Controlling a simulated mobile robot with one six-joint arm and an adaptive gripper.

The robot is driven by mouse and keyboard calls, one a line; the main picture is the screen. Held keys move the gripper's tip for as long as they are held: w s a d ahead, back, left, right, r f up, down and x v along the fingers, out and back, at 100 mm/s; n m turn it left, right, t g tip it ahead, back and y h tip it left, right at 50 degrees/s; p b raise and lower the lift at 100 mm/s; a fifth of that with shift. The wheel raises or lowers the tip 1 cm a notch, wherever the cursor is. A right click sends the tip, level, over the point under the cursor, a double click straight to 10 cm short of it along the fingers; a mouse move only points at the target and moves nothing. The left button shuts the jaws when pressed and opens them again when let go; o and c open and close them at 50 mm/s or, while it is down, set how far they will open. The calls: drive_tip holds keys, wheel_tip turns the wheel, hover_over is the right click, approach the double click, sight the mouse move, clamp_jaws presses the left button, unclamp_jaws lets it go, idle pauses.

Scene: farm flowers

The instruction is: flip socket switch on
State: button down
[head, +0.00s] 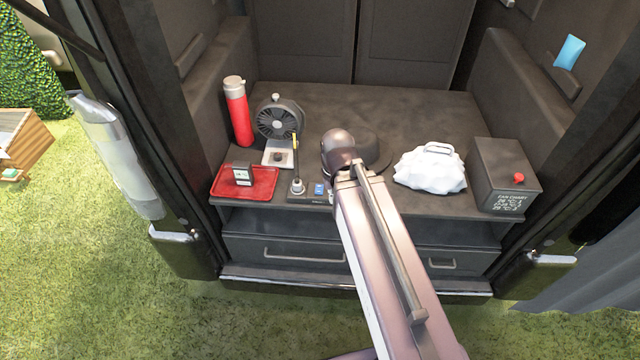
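A dark socket strip (313,199) lies near the front edge of the van's counter. My arm comes up from the bottom and hides what lies right of the switch. Its far visible end is a dark rounded joint above the counter, behind and right of the strip. My gripper is hidden behind the arm.
Drawers (290,248) lie below. The back counter is clear.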

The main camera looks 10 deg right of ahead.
drive_tip(key=shift+a, duration=0.25)
drive_tip(key=n+g, duration=0.1)
drive_tip(key=n, duration=1.2)
hover_over(318, 192)
drive_tip(key=shift+w+d+f+n+b, duration=0.15)
drive_tip(key=shift+w+d+n+b, duration=0.05)
drive_tip(key=shift+w+n, duration=0.25)
drive_tip(key=shift+w+d+f+n+b, duration=0.2)
drive_tip(key=shift+w+n, duration=0.15)
drive_tip(key=shift+w, duration=0.2)
drive_tip(key=shift+f, duration=0.2)
drive_tip(key=f+b, duration=0.4)
drive_tip(key=s+f+b, duration=0.1)
drive_tip(key=f+b, duration=0.8)
drive_tip(key=shift+s+a+f+b, duration=0.2)
drive_tip(key=shift+s+a+b, duration=0.05)
drive_tip(key=shift+s+b, duration=0.15)
